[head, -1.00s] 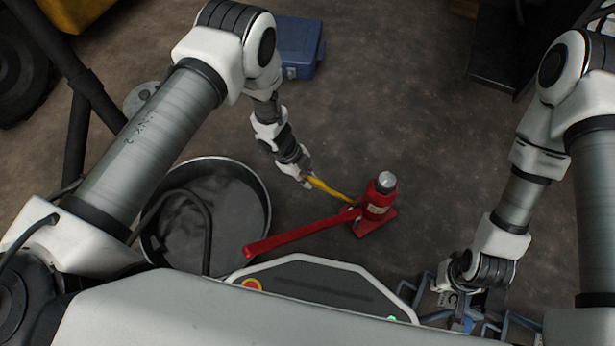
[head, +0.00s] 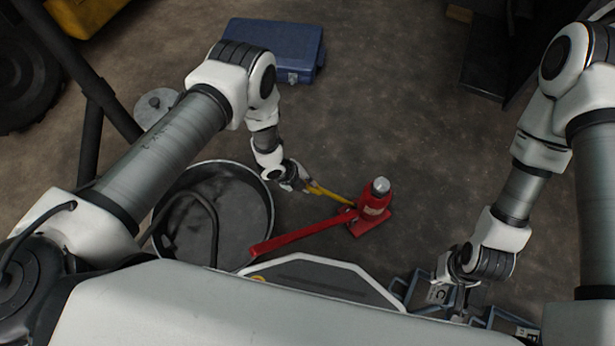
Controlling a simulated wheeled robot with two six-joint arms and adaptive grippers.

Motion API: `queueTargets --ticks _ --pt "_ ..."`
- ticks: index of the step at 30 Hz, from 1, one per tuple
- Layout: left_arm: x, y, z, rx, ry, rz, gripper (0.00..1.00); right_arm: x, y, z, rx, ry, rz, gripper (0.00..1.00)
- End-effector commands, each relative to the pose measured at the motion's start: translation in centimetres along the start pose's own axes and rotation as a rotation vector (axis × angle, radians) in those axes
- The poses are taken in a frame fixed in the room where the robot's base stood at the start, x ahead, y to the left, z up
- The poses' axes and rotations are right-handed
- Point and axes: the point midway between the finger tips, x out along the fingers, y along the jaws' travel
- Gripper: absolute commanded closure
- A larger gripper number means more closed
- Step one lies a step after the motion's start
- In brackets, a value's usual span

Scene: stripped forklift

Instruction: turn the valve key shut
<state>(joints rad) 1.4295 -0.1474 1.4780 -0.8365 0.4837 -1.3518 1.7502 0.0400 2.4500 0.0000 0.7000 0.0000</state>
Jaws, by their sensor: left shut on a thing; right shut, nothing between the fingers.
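A red bottle jack (head: 374,198) with a silver top stands upright on the floor, its long red handle (head: 300,234) slanting down to the left. A thin yellow bar, the valve key (head: 327,193), runs from my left gripper (head: 304,184) to the jack's lower left side. My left gripper is shut on the key's near end. Where the key's far tip meets the jack is too small to make out. My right gripper (head: 452,284) is low at the right, away from the jack, above blue-grey metal frames; it is shut and empty, its fingertips partly hidden.
A round black pan (head: 266,190) with a dark hose lies left of the jack handle. A blue case (head: 272,45) lies behind my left arm. Blue-grey frames (head: 408,285) with lettered tags stand under my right gripper. The floor right of the jack is clear.

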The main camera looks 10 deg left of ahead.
Motion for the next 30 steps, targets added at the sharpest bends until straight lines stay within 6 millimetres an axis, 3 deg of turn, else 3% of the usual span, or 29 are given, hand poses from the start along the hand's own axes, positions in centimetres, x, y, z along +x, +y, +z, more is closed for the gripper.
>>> queueTargets --ticks 1,9,21,30 --pt "-0.5 0.0 -0.2 0.034 -0.007 -0.014 1.00 -1.1 0.0 0.0 0.000 0.000 0.000 1.00" --pt "-0.1 0.4 -0.1 0.264 -0.063 -0.119 1.00 -3.0 0.0 0.0 0.000 0.000 0.000 1.00" --pt "0.2 0.8 0.1 0.544 -0.129 -0.245 1.00 -4.0 0.0 0.0 0.000 0.000 0.000 1.00" --pt "0.4 0.9 0.2 0.640 -0.151 -0.287 1.00 -4.2 0.0 0.0 0.000 0.000 0.000 1.00"
